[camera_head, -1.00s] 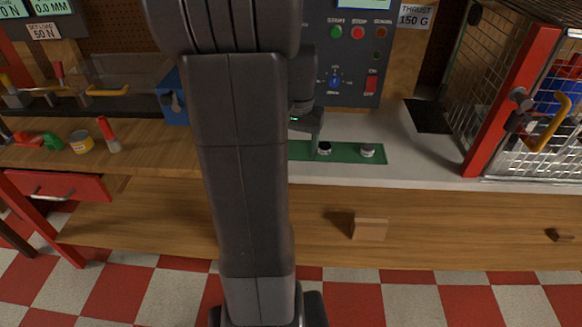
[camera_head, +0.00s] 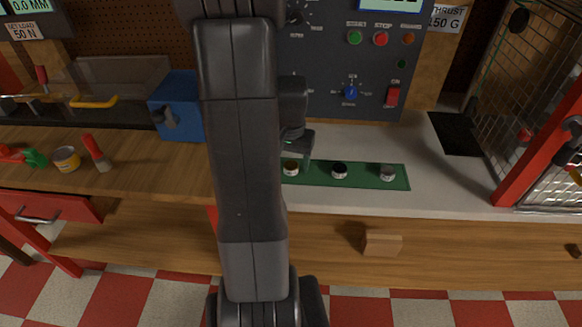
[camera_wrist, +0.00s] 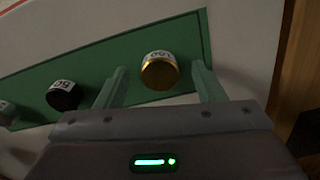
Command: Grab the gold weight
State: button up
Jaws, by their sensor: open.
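The gold weight (camera_wrist: 160,72) is a short cylinder with a white label. It stands on a green mat (camera_wrist: 45,68) on the counter. In the wrist view it lies between and just beyond the two fingers of my open gripper (camera_wrist: 163,86), with gaps on both sides. In the head view the gold weight (camera_head: 291,168) is at the mat's left end, close beside my gripper (camera_head: 300,150), whose fingers are partly hidden by my arm. A black weight (camera_head: 339,170) and a silver weight (camera_head: 387,173) stand to its right on the mat.
A control panel (camera_head: 350,60) with buttons and a red switch rises behind the mat. A mesh cage with a red frame (camera_head: 540,145) stands at the right.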

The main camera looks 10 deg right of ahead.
jog(key=c, duration=1.1)
jog(key=shift+r, duration=0.15)
